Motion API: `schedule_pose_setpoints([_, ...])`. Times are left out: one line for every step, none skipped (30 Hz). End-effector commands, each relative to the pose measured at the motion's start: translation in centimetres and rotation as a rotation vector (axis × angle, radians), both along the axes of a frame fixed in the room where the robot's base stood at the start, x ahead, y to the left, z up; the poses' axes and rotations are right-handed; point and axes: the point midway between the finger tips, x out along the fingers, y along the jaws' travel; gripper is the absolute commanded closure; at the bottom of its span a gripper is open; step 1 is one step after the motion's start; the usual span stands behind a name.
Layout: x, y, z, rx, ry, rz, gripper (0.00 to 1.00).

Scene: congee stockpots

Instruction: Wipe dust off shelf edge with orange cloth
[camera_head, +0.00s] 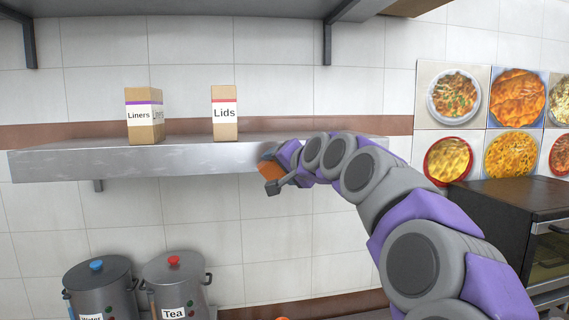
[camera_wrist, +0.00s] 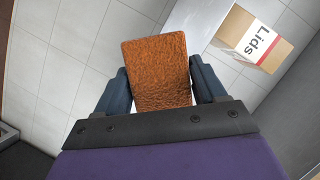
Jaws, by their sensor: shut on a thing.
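The orange cloth (camera_wrist: 156,72) is a flat, textured rectangle held between the two fingers of my gripper (camera_wrist: 160,88) in the wrist view. In the head view, my gripper (camera_head: 270,178) is at the front edge of the grey metal shelf (camera_head: 140,162), right of its middle. A bit of orange cloth (camera_head: 268,170) shows there, mostly hidden by the gripper. I cannot tell whether the cloth touches the edge. No dust can be made out on the visible part of the edge.
A Liners box (camera_head: 140,118) and a Lids box (camera_head: 224,115) stand on the shelf. The Lids box also shows in the wrist view (camera_wrist: 246,38). Below are two lidded stockpots, one grey (camera_head: 100,288) and one labelled Tea (camera_head: 175,285). A dark oven (camera_head: 510,210) stands at right.

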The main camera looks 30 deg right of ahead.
Motion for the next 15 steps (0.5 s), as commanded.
schedule_pose_setpoints([0.0, 0.3, 0.2, -0.003, -0.001, -0.001, 0.54])
schedule_pose_setpoints([0.0, 0.3, 0.3, -0.004, -0.002, -0.001, 0.54])
schedule_pose_setpoints([0.1, 0.3, 0.3, -0.004, -0.002, -0.001, 0.54])
schedule_pose_setpoints([0.2, 0.3, 0.3, -0.004, -0.001, -0.001, 0.54])
schedule_pose_setpoints([0.4, 0.1, 0.2, -0.003, -0.001, -0.001, 0.54])
schedule_pose_setpoints([0.6, -0.1, 0.2, -0.002, -0.001, 0.000, 0.54])
schedule_pose_setpoints([0.8, -0.4, 0.1, 0.000, 0.000, 0.000, 0.54])
schedule_pose_setpoints([1.0, -0.7, 0.1, 0.002, 0.000, 0.000, 0.54])
schedule_pose_setpoints([1.3, -1.1, 0.0, 0.005, 0.000, -0.001, 0.54])
schedule_pose_setpoints([1.6, -1.3, 0.0, 0.005, 0.000, -0.001, 0.54])
schedule_pose_setpoints([1.8, -1.5, 0.1, 0.006, -0.001, -0.001, 0.54])
schedule_pose_setpoints([2.1, -1.9, 0.1, 0.007, -0.002, -0.001, 0.54])
schedule_pose_setpoints([2.4, -2.1, 0.1, 0.007, -0.003, -0.002, 0.54])
schedule_pose_setpoints([2.7, -2.3, 0.1, 0.008, -0.002, -0.002, 0.54])
schedule_pose_setpoints([3.0, -2.5, 0.0, 0.009, -0.001, -0.002, 0.54])
